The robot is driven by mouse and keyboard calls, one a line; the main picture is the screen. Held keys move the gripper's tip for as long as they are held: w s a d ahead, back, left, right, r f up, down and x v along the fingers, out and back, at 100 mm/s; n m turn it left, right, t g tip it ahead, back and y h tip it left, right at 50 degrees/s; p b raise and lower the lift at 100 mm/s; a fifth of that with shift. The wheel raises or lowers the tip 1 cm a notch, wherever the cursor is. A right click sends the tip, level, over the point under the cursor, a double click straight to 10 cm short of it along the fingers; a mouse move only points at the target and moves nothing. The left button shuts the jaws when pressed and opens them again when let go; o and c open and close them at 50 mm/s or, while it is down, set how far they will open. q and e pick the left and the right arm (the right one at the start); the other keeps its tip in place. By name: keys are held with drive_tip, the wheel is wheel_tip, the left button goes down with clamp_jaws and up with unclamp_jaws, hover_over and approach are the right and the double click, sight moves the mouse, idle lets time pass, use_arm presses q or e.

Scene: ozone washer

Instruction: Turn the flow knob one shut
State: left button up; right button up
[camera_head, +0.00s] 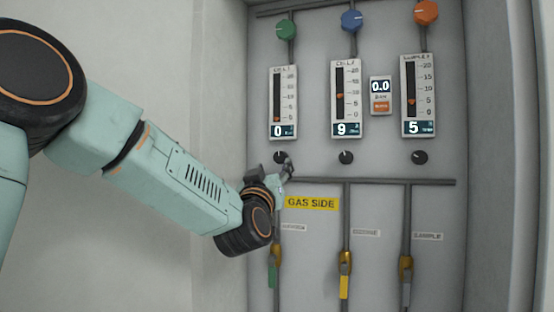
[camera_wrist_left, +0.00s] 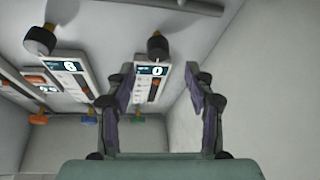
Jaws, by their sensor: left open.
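Flow knob one (camera_head: 279,157) is the small black knob under the leftmost flow meter (camera_head: 283,100), whose display reads 0. In the left wrist view the knob (camera_wrist_left: 158,47) shows just beyond the fingertips, roughly centred between them. My left gripper (camera_head: 275,170) is at the panel, just below and in front of the knob. Its two fingers stand apart with nothing between them in the left wrist view (camera_wrist_left: 160,72). I cannot tell whether a finger touches the knob. My right gripper is not in view.
Two more black knobs (camera_head: 346,157) (camera_head: 420,157) sit to the right under meters reading 9 and 5. Green, blue and orange knobs (camera_head: 286,29) are above. A horizontal pipe (camera_head: 380,181) and valves with coloured levers (camera_head: 345,263) lie below. The cabinet's left wall is close.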

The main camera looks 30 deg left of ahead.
sight(279, 158)
use_arm(q)
drive_tip(key=p+x, duration=0.2)
drive_tip(key=x, duration=0.3)
drive_tip(key=shift+w+d, duration=0.15)
drive_tip(key=shift+w, duration=0.05)
drive_tip(key=shift+p+x, duration=0.3)
drive_tip(key=shift+x, duration=0.6)
drive_tip(key=shift+w, duration=0.35)
drive_tip(key=shift+s+r, duration=0.1)
drive_tip(key=shift+s, duration=0.15)
drive_tip(key=c, duration=0.4)
clamp_jaws()
